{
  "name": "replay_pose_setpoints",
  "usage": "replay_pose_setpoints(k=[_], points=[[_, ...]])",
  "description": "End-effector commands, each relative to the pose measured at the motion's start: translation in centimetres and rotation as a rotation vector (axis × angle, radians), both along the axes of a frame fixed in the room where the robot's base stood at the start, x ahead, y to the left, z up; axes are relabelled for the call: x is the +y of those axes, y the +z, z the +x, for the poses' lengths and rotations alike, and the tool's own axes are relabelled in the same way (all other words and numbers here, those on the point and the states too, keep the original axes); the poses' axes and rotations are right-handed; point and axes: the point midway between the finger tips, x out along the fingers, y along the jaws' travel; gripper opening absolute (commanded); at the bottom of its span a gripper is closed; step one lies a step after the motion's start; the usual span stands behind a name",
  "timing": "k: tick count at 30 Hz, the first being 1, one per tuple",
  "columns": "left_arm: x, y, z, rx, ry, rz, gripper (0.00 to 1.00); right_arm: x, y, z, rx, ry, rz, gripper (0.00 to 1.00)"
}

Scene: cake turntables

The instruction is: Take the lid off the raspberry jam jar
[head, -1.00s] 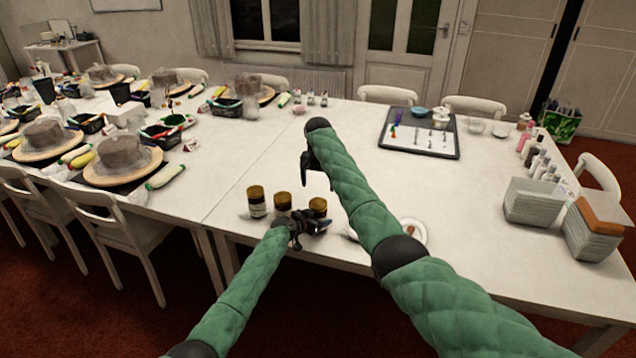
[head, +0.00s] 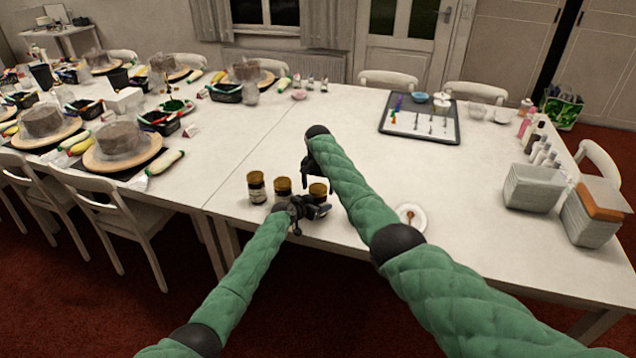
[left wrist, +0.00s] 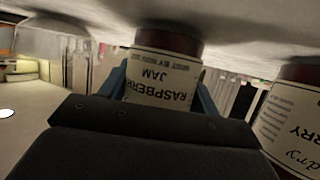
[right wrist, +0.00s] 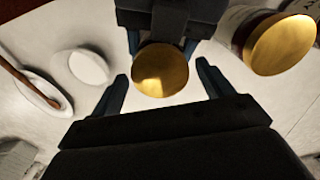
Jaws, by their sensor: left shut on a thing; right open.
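The raspberry jam jar (left wrist: 158,92) shows in the left wrist view with its printed label upside down. It stands on the table, the rightmost of three gold-lidded jars in the head view (head: 318,190). My left gripper (left wrist: 160,80) is shut on its body, one blue finger on each side. Its round gold lid (right wrist: 160,70) shows from above in the right wrist view, in front of my left gripper's dark body. My right gripper (right wrist: 162,72) is open above the jar, a finger on each side of the lid, with gaps visible between them.
A second jar (right wrist: 275,45) stands close beside the held one; the third (head: 256,187) is farther left. A saucer with a spoon (head: 411,217) lies to the right. A tray with tools (head: 420,120) is farther back. The table middle is clear.

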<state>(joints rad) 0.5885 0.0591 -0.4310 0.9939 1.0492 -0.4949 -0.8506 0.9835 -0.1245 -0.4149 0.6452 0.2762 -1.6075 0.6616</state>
Motion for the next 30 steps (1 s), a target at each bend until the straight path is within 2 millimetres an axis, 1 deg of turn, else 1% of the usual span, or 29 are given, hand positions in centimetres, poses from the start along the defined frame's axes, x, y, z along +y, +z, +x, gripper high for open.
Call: replay_pose_setpoints(k=[5,6,8,9,12,17,20,25,30], points=[[0.0,-0.04,-0.01,0.0,0.0,0.0,0.0,0.02,-0.01,0.0,0.0,0.0,0.0,0.79],[0.0,-0.04,-0.01,0.0,0.0,0.0,0.0,0.02,-0.01,0.0,0.0,0.0,0.0,0.71],[0.0,-0.04,-0.01,0.0,0.0,0.0,0.0,0.02,-0.01,0.0,0.0,0.0,0.0,0.59],[0.0,-0.04,-0.01,0.0,0.0,0.0,0.0,0.01,-0.01,-0.01,0.0,0.0,0.0,0.52],[0.0,-0.04,-0.01,0.0,0.0,0.0,0.0,0.01,-0.01,-0.01,0.0,0.0,0.0,0.34],[0.0,-0.04,-0.01,0.0,0.0,0.0,0.0,0.01,0.0,-0.01,0.0,0.009,0.0,0.33],[0.0,-0.04,-0.01,0.0,0.0,0.0,0.0,0.0,0.01,0.0,0.0,0.071,0.0,0.33],[0.0,-0.04,-0.01,0.0,0.0,0.0,0.0,0.03,0.01,-0.01,0.0,0.226,0.0,0.33],[0.0,-0.04,-0.01,0.0,0.0,0.0,0.0,0.04,0.0,-0.02,0.0,0.289,0.0,0.33]])
